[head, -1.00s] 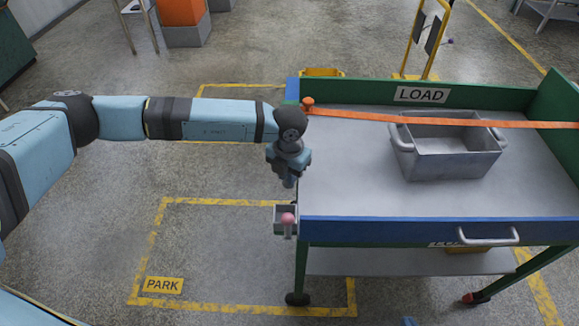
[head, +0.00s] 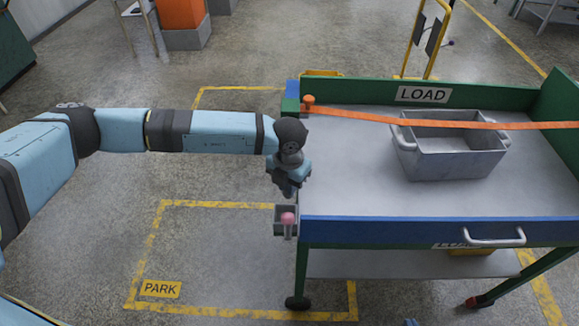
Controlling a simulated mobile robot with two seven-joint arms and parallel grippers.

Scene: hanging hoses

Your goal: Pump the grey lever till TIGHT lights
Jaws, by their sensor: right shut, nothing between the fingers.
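The lever, with a pink knob (head: 288,217) on a short grey handle, sits at a small grey box (head: 279,228) on the cart's near left corner. My left gripper (head: 288,191) points down just above and behind the box. Its fingers are small and dark, and I cannot tell whether they are open or touch the box. An orange strap (head: 440,123) runs across the cart from an orange post (head: 308,102) and over a grey metal bin (head: 450,160). No TIGHT light can be made out.
The bin stands on the cart's grey top (head: 350,185), below a LOAD sign (head: 423,94). A metal handle (head: 490,238) sticks out from the cart's blue front edge.

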